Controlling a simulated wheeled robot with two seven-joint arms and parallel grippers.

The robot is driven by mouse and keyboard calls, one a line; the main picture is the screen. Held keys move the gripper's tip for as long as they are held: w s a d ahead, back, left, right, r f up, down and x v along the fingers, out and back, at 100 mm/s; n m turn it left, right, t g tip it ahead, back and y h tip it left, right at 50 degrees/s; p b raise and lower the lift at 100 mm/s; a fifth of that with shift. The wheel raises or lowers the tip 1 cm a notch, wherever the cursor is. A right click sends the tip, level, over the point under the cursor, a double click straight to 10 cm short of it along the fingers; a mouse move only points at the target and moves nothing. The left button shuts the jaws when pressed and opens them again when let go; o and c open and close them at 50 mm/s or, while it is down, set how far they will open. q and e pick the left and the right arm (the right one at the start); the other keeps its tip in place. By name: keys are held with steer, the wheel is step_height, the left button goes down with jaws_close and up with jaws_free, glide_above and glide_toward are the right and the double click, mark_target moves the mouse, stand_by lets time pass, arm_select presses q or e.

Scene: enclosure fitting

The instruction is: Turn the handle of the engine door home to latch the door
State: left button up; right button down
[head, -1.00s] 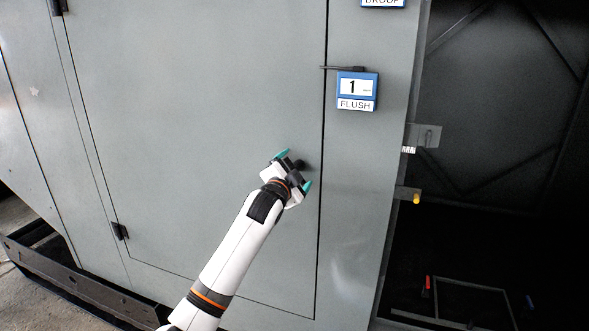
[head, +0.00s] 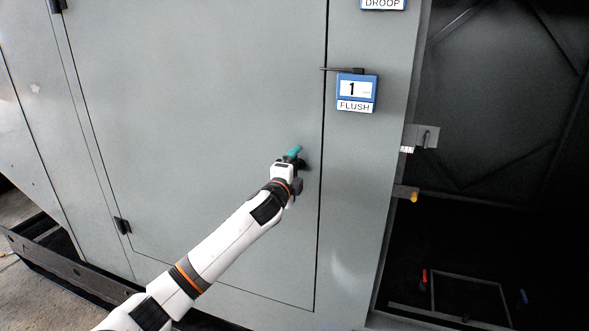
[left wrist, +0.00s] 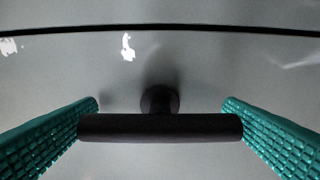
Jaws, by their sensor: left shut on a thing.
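The engine door (head: 200,120) is a large grey panel, and its right edge lies along a dark seam beside the frame. The handle is a black T-bar (left wrist: 160,128) on a round stem, seen in the left wrist view. Its bar lies level there, roughly parallel to the dark seam above. My left gripper (left wrist: 160,130) is shut on the handle, with a ribbed teal finger at each end of the bar. In the head view the left gripper (head: 296,165) is at the door's right side; one teal finger shows, and the handle is mostly hidden behind it.
A blue gauge (head: 357,92) reading 1 and labelled FLUSH sits on the frame right of the seam. Another label, DROOP (head: 383,4), is above it. A dark open bay (head: 500,150) lies to the right. Black hinges (head: 122,226) sit on the door's left edge.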

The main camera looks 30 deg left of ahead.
stand_by(0.5)
arm_select(q)
steer(key=o, duration=0.7)
steer(key=b+v, duration=0.4)
steer(key=v, duration=0.8)
